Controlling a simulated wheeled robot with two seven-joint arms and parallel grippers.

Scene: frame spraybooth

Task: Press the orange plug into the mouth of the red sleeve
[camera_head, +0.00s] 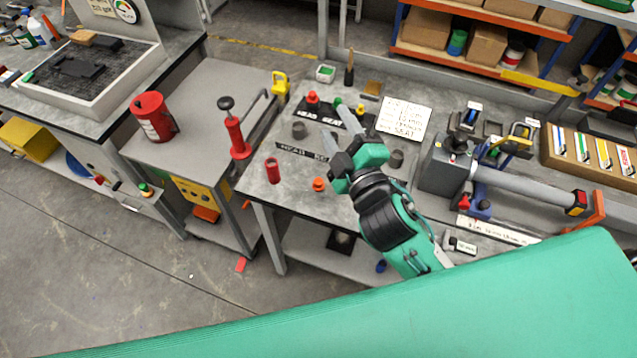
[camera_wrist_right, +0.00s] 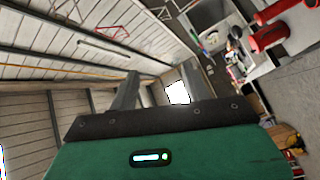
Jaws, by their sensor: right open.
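The orange plug (camera_head: 319,184) stands on the grey bench top near its front edge, left of my right gripper. The red sleeve (camera_head: 272,169), a short upright tube with a dark mouth, stands farther left near the same edge. The two are apart. My right gripper (camera_head: 336,148) is open and empty over the bench, just beyond and right of the plug. Its two fingers also show in the right wrist view (camera_wrist_right: 157,88), against walls and roof. I cannot make out the plug or sleeve there. My left gripper is not in view.
A red hand pump (camera_head: 237,138) and red can (camera_head: 153,117) stand left. A grey vise-like fixture (camera_head: 450,165) fills the right. The bench between sleeve and plug is clear.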

